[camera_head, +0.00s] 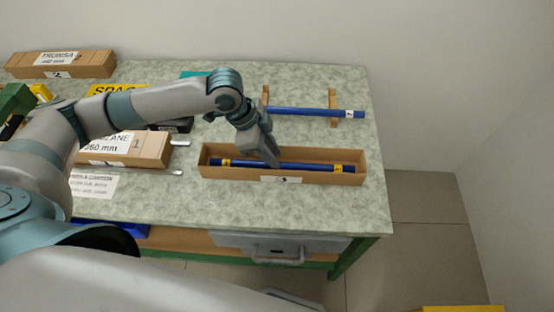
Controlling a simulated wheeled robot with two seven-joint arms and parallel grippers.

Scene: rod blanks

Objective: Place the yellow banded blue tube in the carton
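The blue tube with yellow bands (300,167) lies lengthwise inside the open brown carton (215,173), with a yellow band near each end. The carton has a white label on its front wall. My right gripper is not in view.
Another blue tube (300,112) with a pale band lies across two wooden rests (333,100) behind the carton. Closed cartons stand at the left (150,150) and back left (60,66). The green-grey table (340,208) is clear in front of and right of the carton.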

